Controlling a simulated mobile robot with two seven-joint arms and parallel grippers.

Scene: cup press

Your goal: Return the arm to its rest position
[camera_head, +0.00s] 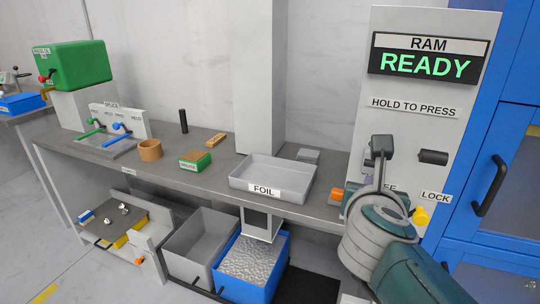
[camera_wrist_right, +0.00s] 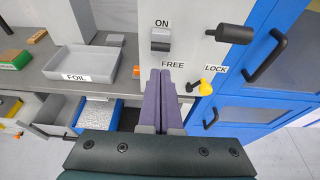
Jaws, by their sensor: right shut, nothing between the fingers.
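My right arm (camera_head: 375,240) reaches up from the lower right in the head view, in front of the press panel (camera_head: 410,80). In the wrist view my right gripper (camera_wrist_right: 160,72) has its two purple fingers together with nothing between them. The fingers show below the ON switch (camera_wrist_right: 160,40) and left of the yellow lock knob (camera_wrist_right: 206,87). I cannot tell whether they touch the panel. In the head view the wrist hides the fingers and part of the panel. My left gripper is not in view.
A grey FOIL tray (camera_head: 272,172) stands on the bench left of my arm. A black handle (camera_head: 433,157) sticks out of the panel. A blue cabinet (camera_head: 490,215) stands at the right. Below the bench are a blue bin (camera_head: 245,285) and a grey bin (camera_head: 180,255).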

